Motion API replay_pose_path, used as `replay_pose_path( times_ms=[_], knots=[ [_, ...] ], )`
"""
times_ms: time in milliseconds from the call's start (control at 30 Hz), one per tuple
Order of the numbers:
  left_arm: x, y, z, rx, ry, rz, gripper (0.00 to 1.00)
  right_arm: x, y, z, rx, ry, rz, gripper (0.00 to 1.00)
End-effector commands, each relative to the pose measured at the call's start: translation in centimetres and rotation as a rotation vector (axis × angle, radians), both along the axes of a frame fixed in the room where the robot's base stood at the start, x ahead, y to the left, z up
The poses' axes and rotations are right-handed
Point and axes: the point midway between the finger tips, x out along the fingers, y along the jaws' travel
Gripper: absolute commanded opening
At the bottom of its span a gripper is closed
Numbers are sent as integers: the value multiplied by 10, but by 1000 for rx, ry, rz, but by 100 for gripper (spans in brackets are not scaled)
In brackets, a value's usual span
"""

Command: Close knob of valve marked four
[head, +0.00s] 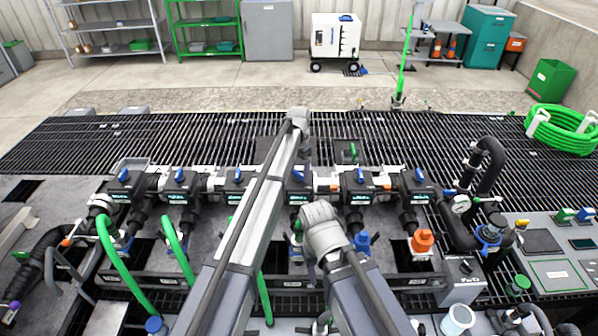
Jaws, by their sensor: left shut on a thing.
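A row of several dark valves with blue knobs runs across the manifold; their markings are too small to read. The fourth valve from the left (300,192) has a blue knob (297,175), partly hidden by my left arm. My left gripper (304,166) points down at this knob and appears shut on it; the fingertips are small and partly covered. Other blue knobs show on the third valve (238,175) and the fifth valve (361,175). My right arm is folded in front of the row, below the fourth valve; its gripper's fingers cannot be made out.
Green hoses (118,265) and a black pipe (487,165) flank the row. An orange fitting (422,241) and a white cup (458,319) stand at front right. Dark grating (200,140) behind the valves is mostly clear.

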Motion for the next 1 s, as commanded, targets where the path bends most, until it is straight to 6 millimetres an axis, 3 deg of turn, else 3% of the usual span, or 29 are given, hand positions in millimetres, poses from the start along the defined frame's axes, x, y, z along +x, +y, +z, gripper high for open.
replay_pose_path(
  times_ms=[600, 1000],
  knots=[
    [0, 0, 0, 1, 1, -558, 17, 0, 0, 0, 0, 0, 0, 50],
    [0, 0, 0, 1, 1, -774, 17, 0, 0, 0, 0, 0, 0, 50]
  ],
)
